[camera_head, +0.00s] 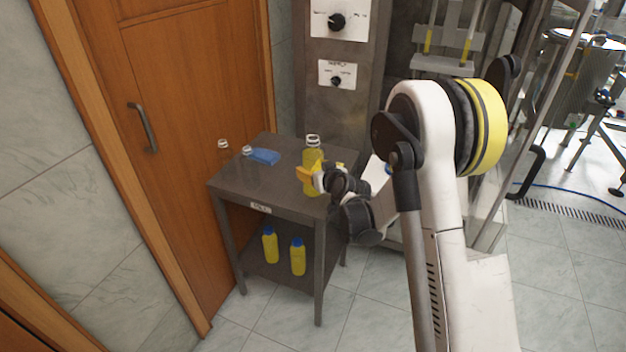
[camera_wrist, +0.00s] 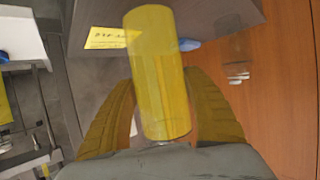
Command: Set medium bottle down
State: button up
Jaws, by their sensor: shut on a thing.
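The medium bottle (camera_head: 312,176) is clear with yellow contents and an uncapped clear neck. My gripper (camera_head: 306,174) is shut on its body, with the bottle roughly upright over the right part of the small table's top (camera_head: 275,188). In the wrist view, the bottle (camera_wrist: 158,75) stands out between my two yellow ribbed fingers (camera_wrist: 160,100). I cannot tell whether its base touches the tabletop or hangs just above it.
Two clear bottles, one of them nearer (camera_head: 248,168), stand at the table's left. Two yellow bottles with blue caps (camera_head: 270,245) stand on the lower shelf. A wooden door (camera_head: 190,90) is left, a control column (camera_head: 340,110) behind.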

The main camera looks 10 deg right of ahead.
notch_tip(320, 180, down, 3)
jog(key=shift+r+b, duration=0.1)
jog(key=shift+b, duration=0.45)
jog(key=shift+r, duration=0.1)
jog(key=o, duration=1.4)
